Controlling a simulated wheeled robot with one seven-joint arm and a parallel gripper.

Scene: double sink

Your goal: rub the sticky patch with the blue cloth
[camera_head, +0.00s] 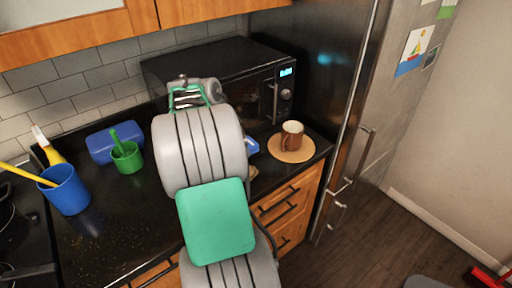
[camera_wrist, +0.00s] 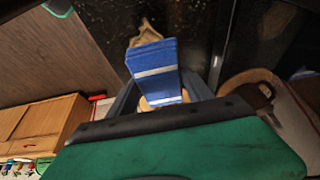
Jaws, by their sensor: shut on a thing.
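The blue cloth (camera_wrist: 153,57), with white stripes, is a folded pad between the fingers of my gripper (camera_wrist: 162,92) in the wrist view. My gripper is shut on it. A small part of the cloth (camera_head: 252,147) shows right of my arm in the head view, where my arm hides the fingers. A tan-brown patch (camera_wrist: 147,34), seemingly the sticky patch, lies on the dark counter just beyond the cloth's far end. A bit of it (camera_head: 254,172) shows near the counter's front edge. I cannot tell whether the cloth touches it.
A brown mug (camera_head: 292,135) stands on a round board (camera_head: 291,148) close to the right of the cloth. A microwave (camera_head: 225,70) stands behind. A green cup (camera_head: 127,157), a blue box (camera_head: 112,141) and a blue cup (camera_head: 65,190) are at left. A fridge (camera_head: 345,90) bounds the right.

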